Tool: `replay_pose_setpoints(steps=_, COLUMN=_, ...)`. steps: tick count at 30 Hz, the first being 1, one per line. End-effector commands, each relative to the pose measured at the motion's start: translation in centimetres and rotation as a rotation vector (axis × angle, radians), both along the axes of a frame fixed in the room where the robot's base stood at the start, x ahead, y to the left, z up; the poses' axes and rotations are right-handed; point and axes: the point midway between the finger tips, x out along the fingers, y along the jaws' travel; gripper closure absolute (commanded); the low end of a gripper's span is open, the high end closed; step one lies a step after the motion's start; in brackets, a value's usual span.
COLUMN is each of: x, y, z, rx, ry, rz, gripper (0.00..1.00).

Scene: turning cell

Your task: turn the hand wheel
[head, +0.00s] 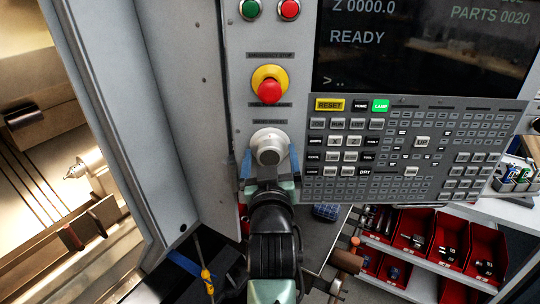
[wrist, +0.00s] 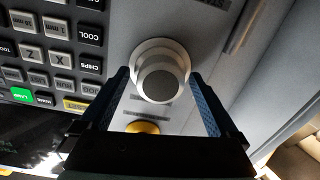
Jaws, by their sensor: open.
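The hand wheel (head: 268,150) is a round, light grey knob on a pale base, on the machine's grey panel below the red emergency stop button. In the wrist view the hand wheel (wrist: 160,80) shows its round face toward the camera. My gripper (head: 271,158) is open, with one blue finger on each side of the wheel. In the wrist view my gripper (wrist: 160,76) shows gaps between both fingers and the wheel. How far the fingertips reach along the wheel's depth is hard to tell.
The red emergency stop button (head: 269,91) sits on a yellow collar just above the wheel. A keypad (head: 412,150) and a screen (head: 425,45) are to the right. The open machine interior (head: 60,170) lies left. Red bins (head: 412,232) stand on shelves at lower right.

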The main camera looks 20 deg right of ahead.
Motion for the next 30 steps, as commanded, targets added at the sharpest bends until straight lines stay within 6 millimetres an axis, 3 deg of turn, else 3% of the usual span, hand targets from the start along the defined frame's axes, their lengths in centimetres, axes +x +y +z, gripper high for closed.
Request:
replay_pose_setpoints(steps=2, x=-0.02, y=0.01, z=-0.01, rx=0.0, ry=0.0, rz=0.0, gripper=0.11)
replay_pose_setpoints(steps=12, x=-0.02, y=0.04, z=-0.02, rx=0.0, ry=0.001, rz=0.001, gripper=0.72)
replay_pose_setpoints(steps=22, x=-0.02, y=0.05, z=-0.03, rx=-0.042, ry=0.018, rz=0.001, gripper=0.73)
replay_pose_setpoints(steps=30, x=-0.05, y=-0.05, z=-0.03, rx=-0.203, ry=0.083, rz=-0.001, gripper=0.73)
